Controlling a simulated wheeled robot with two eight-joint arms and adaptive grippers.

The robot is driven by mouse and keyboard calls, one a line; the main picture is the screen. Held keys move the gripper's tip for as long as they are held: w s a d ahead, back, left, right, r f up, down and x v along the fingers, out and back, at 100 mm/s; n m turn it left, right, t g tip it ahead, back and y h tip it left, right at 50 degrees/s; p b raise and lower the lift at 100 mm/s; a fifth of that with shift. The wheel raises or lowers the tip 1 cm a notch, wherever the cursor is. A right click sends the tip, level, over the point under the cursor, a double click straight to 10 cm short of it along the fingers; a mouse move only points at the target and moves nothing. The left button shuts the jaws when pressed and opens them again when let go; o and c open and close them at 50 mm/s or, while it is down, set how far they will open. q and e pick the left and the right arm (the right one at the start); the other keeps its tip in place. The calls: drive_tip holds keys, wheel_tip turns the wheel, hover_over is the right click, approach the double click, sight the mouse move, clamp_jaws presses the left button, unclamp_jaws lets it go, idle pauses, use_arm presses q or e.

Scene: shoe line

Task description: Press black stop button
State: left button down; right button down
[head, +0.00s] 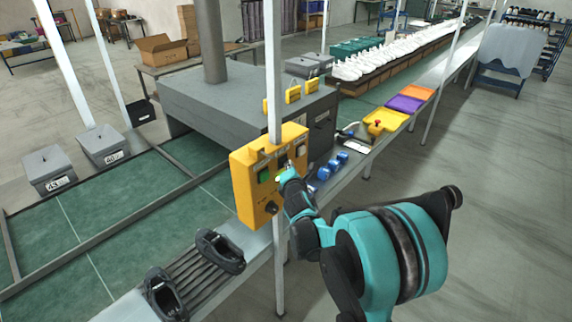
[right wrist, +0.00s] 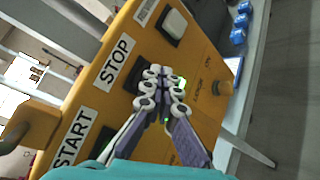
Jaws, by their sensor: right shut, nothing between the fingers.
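The yellow control box (head: 250,183) is mounted on a post at the conveyor's edge. In the right wrist view, its panel carries a STOP label (right wrist: 116,62) and, beside it, the black stop button (right wrist: 133,72), partly hidden behind my fingers. My right gripper (head: 287,176) is at the front of the box. It is shut and empty. In the right wrist view its fingertips (right wrist: 162,80) lie over or just beside the stop button; I cannot tell whether they touch it. My left gripper is not in view.
A START label (right wrist: 73,138) and a white button (right wrist: 174,23) flank the stop button. A dark knob (head: 271,208) is low on the box. Black shoe forms (head: 220,250) lie on rollers at lower left. Blue items (head: 326,171) lie behind the box. The floor at right is clear.

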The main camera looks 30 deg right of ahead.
drive_tip(key=shift+w+a, duration=0.1)
drive_tip(key=shift+w, duration=0.1)
idle(0.5)
drive_tip(key=shift+s+d, duration=0.2)
drive_tip(key=shift+s, duration=0.3)
drive_tip(key=shift+s+d, duration=0.15)
drive_tip(key=shift+s, duration=0.3)
drive_tip(key=shift+s+d, duration=0.3)
drive_tip(key=shift+s, duration=0.45)
drive_tip(key=shift+s+d, duration=0.35)
drive_tip(key=shift+s, duration=0.45)
drive_tip(key=shift+s+d, duration=0.3)
drive_tip(key=shift+s, duration=0.45)
